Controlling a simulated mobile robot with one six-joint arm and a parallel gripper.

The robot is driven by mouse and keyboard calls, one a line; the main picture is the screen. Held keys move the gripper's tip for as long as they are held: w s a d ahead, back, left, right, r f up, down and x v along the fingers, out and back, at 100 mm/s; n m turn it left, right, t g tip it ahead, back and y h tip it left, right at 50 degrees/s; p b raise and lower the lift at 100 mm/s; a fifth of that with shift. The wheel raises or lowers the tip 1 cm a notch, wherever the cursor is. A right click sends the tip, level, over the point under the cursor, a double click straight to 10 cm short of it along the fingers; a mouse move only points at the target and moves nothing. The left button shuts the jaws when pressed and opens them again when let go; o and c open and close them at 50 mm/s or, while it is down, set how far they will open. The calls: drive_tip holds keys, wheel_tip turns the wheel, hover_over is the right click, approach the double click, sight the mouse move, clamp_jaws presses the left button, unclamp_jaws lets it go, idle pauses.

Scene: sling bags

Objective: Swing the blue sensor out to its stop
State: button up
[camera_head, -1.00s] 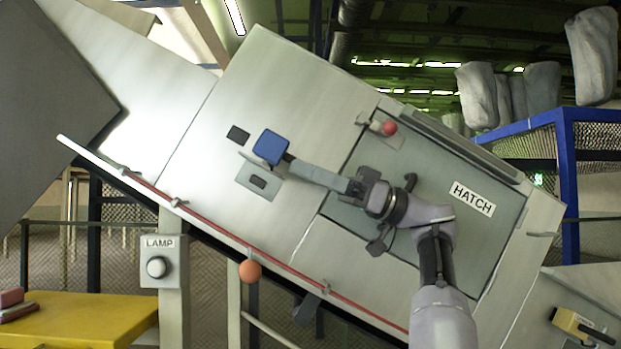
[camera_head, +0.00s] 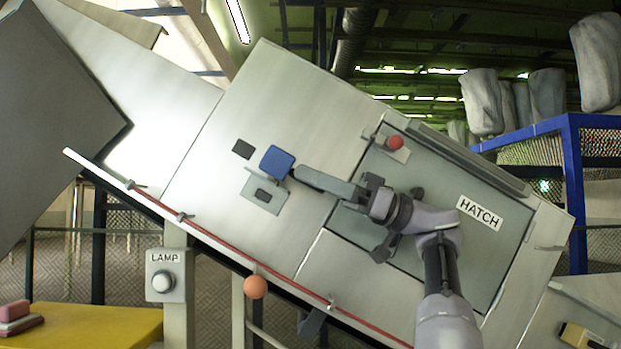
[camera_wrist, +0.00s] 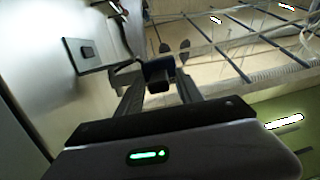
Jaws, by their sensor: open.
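In the wrist view the dark blue sensor (camera_wrist: 157,72) shows between the far ends of the two open fingers (camera_wrist: 157,88). I cannot tell whether a finger touches it. The sensor's mount is partly hidden by my fingers.
A hatch with a "HATCH" label (camera_head: 480,213) lies under my arm, with a red knob (camera_head: 395,142) at its top corner. A lamp button box (camera_head: 165,276) stands below left.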

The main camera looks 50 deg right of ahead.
wheel_tip(320, 180, up, 3)
drive_tip(key=shift+p, duration=0.9)
drive_tip(key=s+a+b, duration=1)
drive_tip(key=s, duration=0.2)
drive_tip(key=shift+s+r, duration=0.25)
